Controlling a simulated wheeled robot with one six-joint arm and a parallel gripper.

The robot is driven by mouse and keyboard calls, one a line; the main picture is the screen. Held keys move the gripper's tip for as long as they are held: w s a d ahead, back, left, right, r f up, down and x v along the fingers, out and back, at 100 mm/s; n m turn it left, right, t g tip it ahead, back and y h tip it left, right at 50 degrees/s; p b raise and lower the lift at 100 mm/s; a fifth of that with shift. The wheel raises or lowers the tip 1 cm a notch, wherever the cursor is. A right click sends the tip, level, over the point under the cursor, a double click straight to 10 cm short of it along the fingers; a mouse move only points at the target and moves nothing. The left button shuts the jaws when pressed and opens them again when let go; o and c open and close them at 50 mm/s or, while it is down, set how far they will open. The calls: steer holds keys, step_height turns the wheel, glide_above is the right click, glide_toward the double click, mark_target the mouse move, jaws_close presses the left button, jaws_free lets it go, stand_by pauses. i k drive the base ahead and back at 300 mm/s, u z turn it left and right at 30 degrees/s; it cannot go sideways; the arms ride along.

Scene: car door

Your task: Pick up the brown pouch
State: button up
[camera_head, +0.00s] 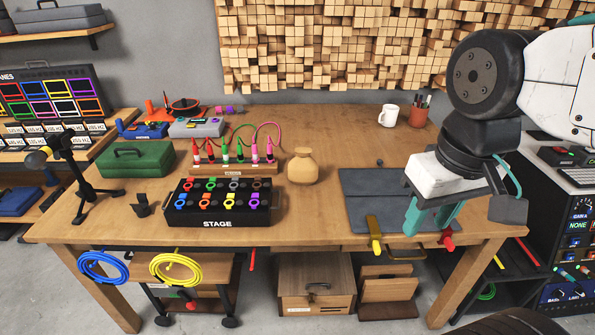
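The tan-brown pouch (302,168) stands upright on the wooden table, a little right of the table's middle. It has a round body and a narrow tied neck. My gripper (426,226) is at the right, over the table's front right part and well apart from the pouch. Its two teal fingers are spread with a gap between them, and I see nothing held there.
A black STAGE box (217,207) and a rack of colored plugs (229,166) stand left of the pouch. A white mug (388,116) stands behind. The table behind the pouch is clear.

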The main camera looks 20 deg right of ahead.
mark_target(302, 169)
steer(key=u, duration=1.8)
steer(key=i, duration=1.7)
steer(key=z, duration=3.4)
